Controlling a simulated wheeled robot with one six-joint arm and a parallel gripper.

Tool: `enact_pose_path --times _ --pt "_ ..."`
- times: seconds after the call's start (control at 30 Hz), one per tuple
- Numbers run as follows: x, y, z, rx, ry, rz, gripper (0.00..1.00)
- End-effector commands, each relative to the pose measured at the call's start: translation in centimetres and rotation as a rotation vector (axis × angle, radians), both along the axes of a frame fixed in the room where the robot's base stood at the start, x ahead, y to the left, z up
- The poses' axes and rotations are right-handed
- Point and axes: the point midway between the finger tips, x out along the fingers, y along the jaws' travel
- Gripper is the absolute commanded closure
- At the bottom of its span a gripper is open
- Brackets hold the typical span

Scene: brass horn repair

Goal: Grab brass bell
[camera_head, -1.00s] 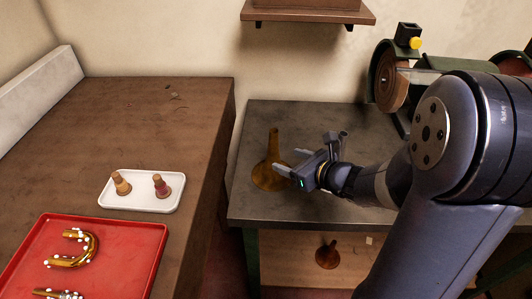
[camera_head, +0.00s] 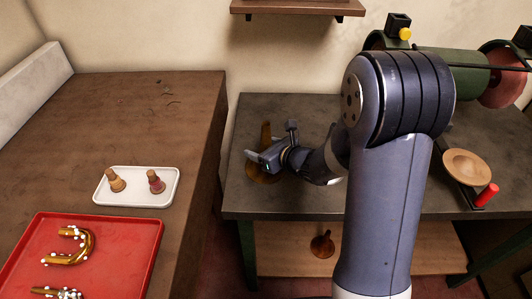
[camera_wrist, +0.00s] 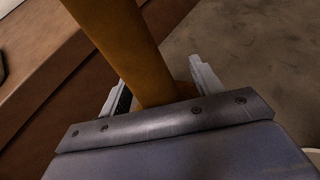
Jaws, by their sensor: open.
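The brass bell (camera_head: 265,132) stands on the dark metal workbench, its narrow neck up and its wide flare down. My gripper (camera_head: 252,161) is open at the bell and hides much of its middle and flare in the head view. In the wrist view the brass neck (camera_wrist: 124,45) passes between the two open fingers of my gripper (camera_wrist: 158,88), with a gap showing on the right side. I cannot tell whether either finger touches the bell. A second, darker bell-shaped piece (camera_head: 322,244) stands on the lower wooden shelf.
A wall shelf (camera_head: 297,8) hangs above.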

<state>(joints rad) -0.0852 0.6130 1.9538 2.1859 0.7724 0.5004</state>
Motion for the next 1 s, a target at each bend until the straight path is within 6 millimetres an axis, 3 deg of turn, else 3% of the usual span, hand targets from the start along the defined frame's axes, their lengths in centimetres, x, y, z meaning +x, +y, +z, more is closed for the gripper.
enact_pose_path --times 0.13,0.77,1.0 --pt "-0.02 -0.02 -0.01 0.000 0.000 0.000 0.39" --pt "-0.05 -0.03 -0.01 -0.001 0.001 0.000 0.91" --pt "-0.03 -0.02 0.15 0.001 -0.001 0.000 0.92"
